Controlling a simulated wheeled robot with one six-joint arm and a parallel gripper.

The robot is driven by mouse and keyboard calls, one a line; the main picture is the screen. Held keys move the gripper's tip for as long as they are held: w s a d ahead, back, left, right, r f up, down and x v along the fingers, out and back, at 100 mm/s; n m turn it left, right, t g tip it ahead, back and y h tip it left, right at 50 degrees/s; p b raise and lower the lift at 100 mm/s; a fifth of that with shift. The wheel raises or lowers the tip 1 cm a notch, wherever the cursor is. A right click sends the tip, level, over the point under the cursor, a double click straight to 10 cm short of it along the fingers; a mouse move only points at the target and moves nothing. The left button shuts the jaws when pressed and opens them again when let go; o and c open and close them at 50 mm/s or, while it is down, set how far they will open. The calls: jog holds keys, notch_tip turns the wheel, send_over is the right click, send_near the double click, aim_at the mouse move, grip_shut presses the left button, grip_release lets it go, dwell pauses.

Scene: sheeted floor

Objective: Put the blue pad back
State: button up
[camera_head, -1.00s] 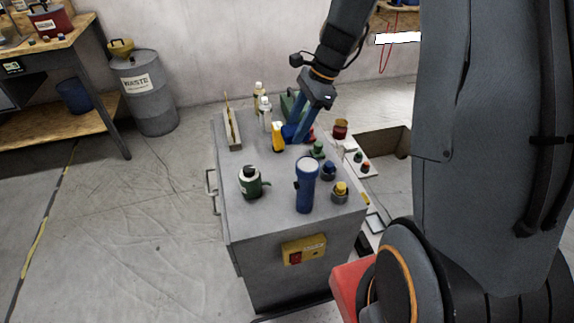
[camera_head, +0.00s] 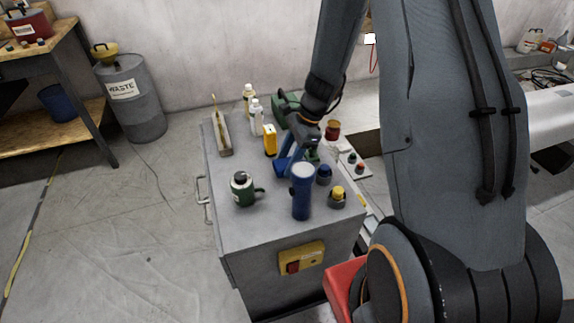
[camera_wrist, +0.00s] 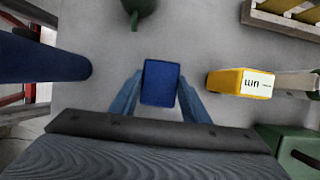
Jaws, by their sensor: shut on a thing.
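The blue pad (camera_wrist: 160,83) is a small dark blue block between the fingers of my gripper in the wrist view. My gripper (camera_wrist: 160,95) is shut on it, with one blue finger at each side. In the head view my gripper (camera_head: 286,166) is over the grey cabinet top (camera_head: 265,212), behind the blue flashlight (camera_head: 301,193). The pad is hard to tell from the blue fingers there. I cannot tell whether it touches the top.
The flashlight also stands left in the wrist view (camera_wrist: 45,58). A green mug (camera_head: 242,189), a yellow block (camera_head: 270,141), white bottles (camera_head: 257,117) and a wooden tray (camera_head: 221,134) stand around. Blue-topped (camera_head: 324,174) and yellow-topped (camera_head: 338,195) pieces are at the right. The front-left top is clear.

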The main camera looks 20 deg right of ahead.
jog(key=shift+f, duration=1)
jog(key=o, duration=1)
jog(key=shift+f, duration=0.15)
jog(key=b+v, duration=0.1)
jog(key=v, duration=1.1)
jog(key=shift+r, duration=0.25)
